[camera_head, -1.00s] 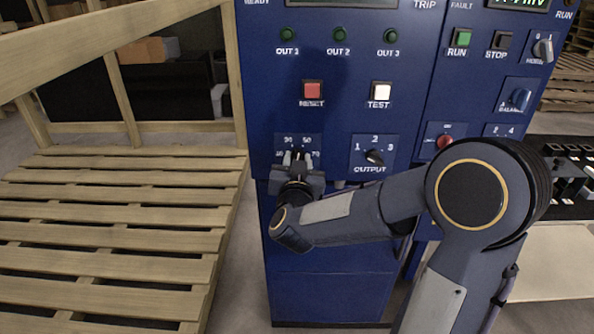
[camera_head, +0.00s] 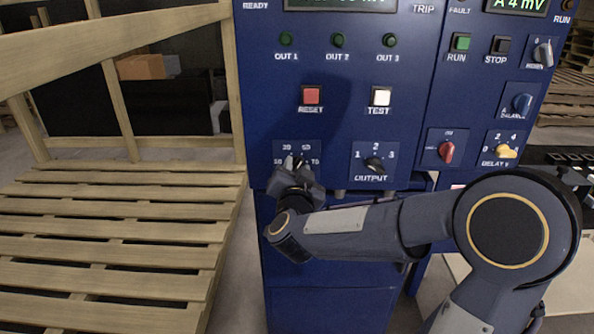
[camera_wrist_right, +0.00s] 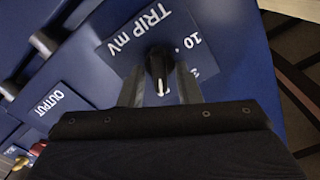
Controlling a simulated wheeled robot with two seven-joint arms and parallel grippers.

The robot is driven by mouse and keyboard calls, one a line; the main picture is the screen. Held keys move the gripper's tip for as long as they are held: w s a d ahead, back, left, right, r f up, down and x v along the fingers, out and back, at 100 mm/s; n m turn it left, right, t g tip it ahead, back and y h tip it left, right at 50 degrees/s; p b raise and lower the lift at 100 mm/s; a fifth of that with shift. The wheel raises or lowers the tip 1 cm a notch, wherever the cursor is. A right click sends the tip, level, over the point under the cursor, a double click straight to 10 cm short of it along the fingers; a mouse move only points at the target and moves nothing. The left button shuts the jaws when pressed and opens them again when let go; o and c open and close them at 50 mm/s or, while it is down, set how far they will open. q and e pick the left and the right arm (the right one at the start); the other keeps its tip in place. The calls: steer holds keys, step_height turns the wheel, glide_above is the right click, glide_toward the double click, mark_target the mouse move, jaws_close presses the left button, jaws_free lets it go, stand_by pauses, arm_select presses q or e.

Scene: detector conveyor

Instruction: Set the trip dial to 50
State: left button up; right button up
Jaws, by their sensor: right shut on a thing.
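The trip dial (camera_wrist_right: 157,62) is a black knob with a white pointer line, on a blue plate marked TRIP mV. In the wrist view its pointer aims toward the bottom of the picture, past the 10 and the partly covered 30. The numbers on the pointer's side are hidden by my gripper, so the exact setting cannot be read. My right gripper (camera_wrist_right: 160,85) is shut on the dial, a finger on each side. In the head view the right gripper (camera_head: 297,168) covers most of the dial at the panel's lower left. My left gripper is not in view.
The OUTPUT knob (camera_head: 375,164) is close on the right of the trip dial. The red RESET button (camera_head: 311,95) and white TEST button (camera_head: 381,96) are above. A red knob (camera_head: 446,152) and yellow DELAY knob (camera_head: 507,151) are further right. A wooden pallet (camera_head: 110,225) lies left.

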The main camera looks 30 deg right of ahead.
steer(key=o, duration=0.6)
steer(key=shift+s, duration=0.1)
steer(key=v, duration=0.7)
steer(key=shift+s+a+p, duration=0.2)
steer(key=shift+s+p, duration=0.1)
steer(key=shift+s, duration=0.05)
